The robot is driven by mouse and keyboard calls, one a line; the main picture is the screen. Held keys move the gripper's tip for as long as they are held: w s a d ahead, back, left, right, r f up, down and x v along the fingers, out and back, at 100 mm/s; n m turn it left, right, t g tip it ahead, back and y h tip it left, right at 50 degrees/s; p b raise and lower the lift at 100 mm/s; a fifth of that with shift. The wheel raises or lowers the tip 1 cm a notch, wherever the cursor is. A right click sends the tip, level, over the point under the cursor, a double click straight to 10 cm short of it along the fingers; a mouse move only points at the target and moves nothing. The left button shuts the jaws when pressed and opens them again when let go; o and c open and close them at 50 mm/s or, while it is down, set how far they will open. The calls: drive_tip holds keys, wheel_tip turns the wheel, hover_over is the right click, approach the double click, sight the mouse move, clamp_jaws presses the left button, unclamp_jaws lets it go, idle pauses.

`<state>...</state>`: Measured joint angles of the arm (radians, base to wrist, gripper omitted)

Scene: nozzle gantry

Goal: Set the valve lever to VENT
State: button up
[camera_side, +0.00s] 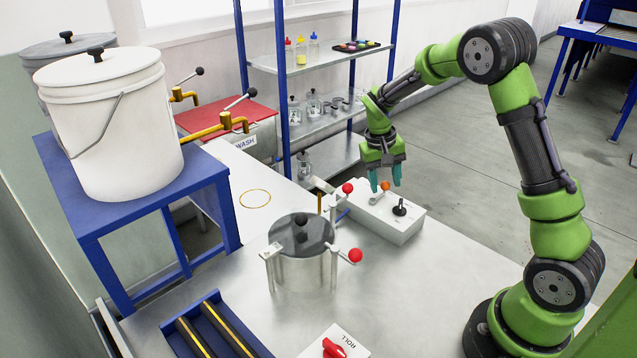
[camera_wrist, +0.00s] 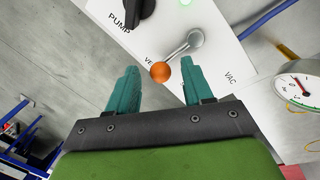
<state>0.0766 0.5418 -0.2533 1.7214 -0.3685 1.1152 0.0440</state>
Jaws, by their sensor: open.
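The valve lever is a short grey arm (camera_wrist: 180,52) with an orange ball (camera_wrist: 160,72), on a white box (camera_wrist: 175,18). It points down-left from its pivot in the wrist view. The ball is beside a label reading "VE", whose remaining letters are hidden; the VAC label (camera_wrist: 230,77) is further right. In the side view the orange ball (camera_side: 385,186) shows just below my gripper (camera_side: 385,180). My gripper (camera_wrist: 158,68) is open, with teal fingers on either side of the ball in the wrist view. I cannot tell whether either finger touches it.
A round gauge (camera_wrist: 301,87) is to the right. A lidded metal pot (camera_side: 305,268) with red-ball clamps (camera_side: 355,255) stands beside the box. Bare table lies in front.

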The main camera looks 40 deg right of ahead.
sight(370, 196)
drive_tip(key=shift+r, duration=0.1)
wheel_tip(370, 196, up, 16)
drive_tip(key=w+a, duration=0.2)
drive_tip(key=shift+a+r, duration=0.2)
drive_tip(key=shift+a, duration=0.15)
drive_tip(key=s+a+n+t+y, duration=0.3)
drive_tip(key=s+a+t, duration=0.5)
drive_tip(key=s+a, duration=0.7)
drive_tip(key=s+r, duration=0.1)
drive_tip(key=s, duration=0.2)
drive_tip(key=shift+s+a+y, duration=0.25)
drive_tip(key=shift+y, duration=0.15)
drive_tip(key=shift+c, duration=0.2)
